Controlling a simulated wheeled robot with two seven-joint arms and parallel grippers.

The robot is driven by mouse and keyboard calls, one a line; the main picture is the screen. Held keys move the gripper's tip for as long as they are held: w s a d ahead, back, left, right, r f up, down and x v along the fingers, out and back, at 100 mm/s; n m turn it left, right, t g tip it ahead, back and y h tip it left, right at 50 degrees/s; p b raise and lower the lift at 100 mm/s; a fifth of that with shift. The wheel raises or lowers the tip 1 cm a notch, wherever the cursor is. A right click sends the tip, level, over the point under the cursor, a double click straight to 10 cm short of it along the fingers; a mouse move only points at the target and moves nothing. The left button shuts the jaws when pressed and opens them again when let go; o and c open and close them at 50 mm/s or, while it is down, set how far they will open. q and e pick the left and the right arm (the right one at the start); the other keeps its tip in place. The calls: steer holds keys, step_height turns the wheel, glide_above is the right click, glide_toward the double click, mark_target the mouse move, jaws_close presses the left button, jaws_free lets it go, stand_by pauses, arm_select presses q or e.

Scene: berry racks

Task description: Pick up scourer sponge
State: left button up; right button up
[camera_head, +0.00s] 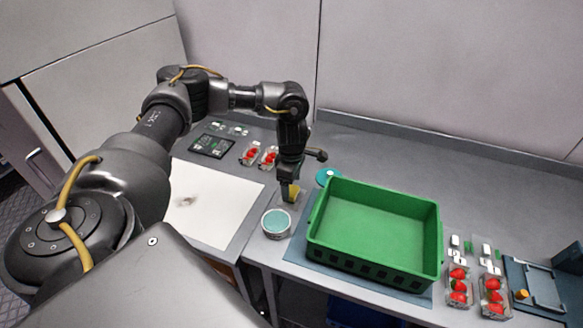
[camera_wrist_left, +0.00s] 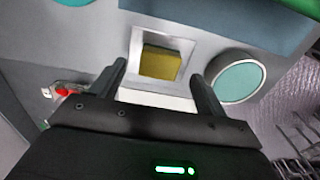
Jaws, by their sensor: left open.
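The scourer sponge (camera_wrist_left: 161,62) is yellow and sits inside a small white square holder (camera_wrist_left: 136,45) on the grey counter. In the head view the sponge (camera_head: 291,193) shows just below my left gripper (camera_head: 289,183), which partly hides it and the holder. In the left wrist view my left gripper (camera_wrist_left: 160,80) is open, its two fingers apart on either side of the holder's near part, with the sponge ahead between them. I cannot tell the exact height gap. My right gripper is not in view.
A round tub with a teal top (camera_head: 276,223) stands close beside the holder. A green crate (camera_head: 431,242) stands to the right on a blue mat. A white board (camera_head: 205,205) lies left. Strawberry punnets (camera_head: 459,287) stand at the far right, with more (camera_head: 268,157) behind the board.

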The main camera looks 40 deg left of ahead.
arm_select(q)
step_height(320, 180, down, 2)
steer(key=shift+w+f, duration=0.1)
steer(key=shift+f, duration=0.05)
steer(key=c, duration=1)
steer(key=shift+c, duration=0.2)
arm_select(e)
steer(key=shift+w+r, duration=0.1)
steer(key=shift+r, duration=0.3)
